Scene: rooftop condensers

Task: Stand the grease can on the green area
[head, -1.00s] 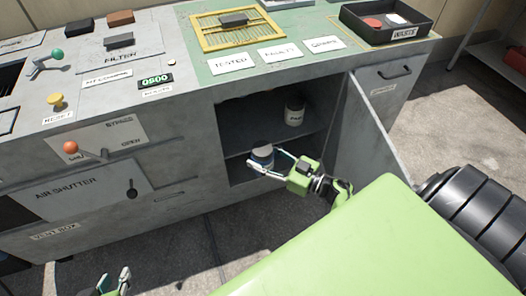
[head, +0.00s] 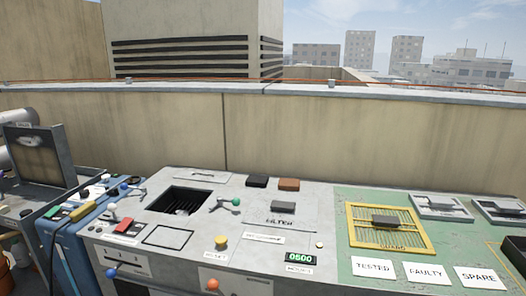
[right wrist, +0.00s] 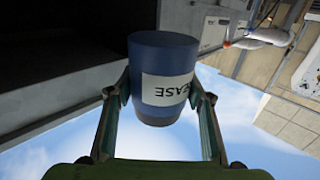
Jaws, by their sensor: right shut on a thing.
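The grease can (right wrist: 162,52) is blue with a white label whose visible letters read "EASE", upside down in the right wrist view. My right gripper (right wrist: 160,108) is shut on it, one finger on each side. The can hangs beside a dark opening with a grey edge. The green area (head: 465,240) is the green-painted right part of the bench top in the head view. Neither gripper shows in the head view.
On the green area are a yellow-framed grille (head: 390,241), grey items in trays at the back, and the TESTED (head: 374,268), FAULTY (head: 426,272) and SPARE (head: 474,277) labels. A dark tray (head: 516,252) stands at the right. Left are levers, knobs and a square opening (head: 184,205).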

